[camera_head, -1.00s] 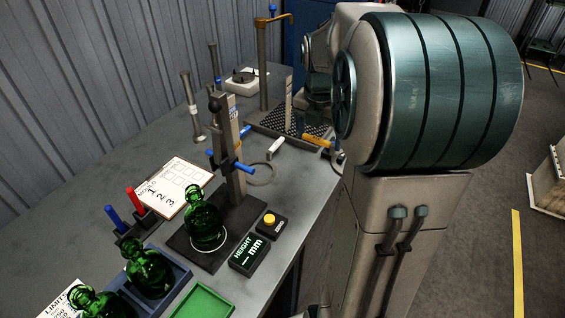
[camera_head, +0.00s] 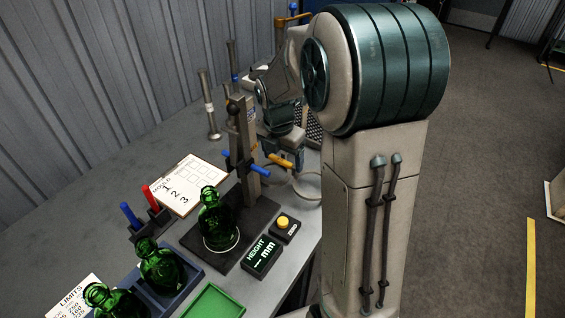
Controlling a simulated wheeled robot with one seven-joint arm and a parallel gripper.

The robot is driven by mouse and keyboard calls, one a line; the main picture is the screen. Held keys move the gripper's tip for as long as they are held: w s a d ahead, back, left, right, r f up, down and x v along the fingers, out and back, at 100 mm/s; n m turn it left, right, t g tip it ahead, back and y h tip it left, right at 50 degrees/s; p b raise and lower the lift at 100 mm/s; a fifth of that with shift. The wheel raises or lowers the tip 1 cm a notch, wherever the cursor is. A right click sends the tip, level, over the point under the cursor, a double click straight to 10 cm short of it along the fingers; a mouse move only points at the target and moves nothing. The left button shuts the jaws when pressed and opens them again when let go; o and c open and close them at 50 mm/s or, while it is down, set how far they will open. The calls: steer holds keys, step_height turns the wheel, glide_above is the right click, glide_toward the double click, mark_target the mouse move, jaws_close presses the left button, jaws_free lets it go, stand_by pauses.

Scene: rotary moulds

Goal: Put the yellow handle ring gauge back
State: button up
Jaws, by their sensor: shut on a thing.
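The yellow handle ring gauge is held by its yellow handle (camera_head: 282,161) in my gripper (camera_head: 287,157), just right of the height gauge's column. My gripper is shut on it, with the fingers mostly hidden behind the wrist and small in view. A pale ring (camera_head: 309,190) shows below and right of the handle, partly hidden by my arm. Another ring outline overlaps it on the left, and I cannot tell clearly which ring belongs to the yellow handle.
The height gauge column (camera_head: 246,150) with blue knobs stands close left of my gripper. A green bottle (camera_head: 217,222) stands on its base. A clipboard (camera_head: 190,183), a height display (camera_head: 261,256), a green tray (camera_head: 214,303) and more bottles (camera_head: 160,264) occupy the bench.

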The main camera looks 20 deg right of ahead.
steer(key=shift+f, duration=1.3)
steer(key=o, duration=1.1)
steer(key=shift+f, duration=0.1)
steer(key=r, duration=0.8)
steer(key=s+a+r, duration=0.1)
steer(key=r, duration=0.3)
steer(key=shift+a+r, duration=0.1)
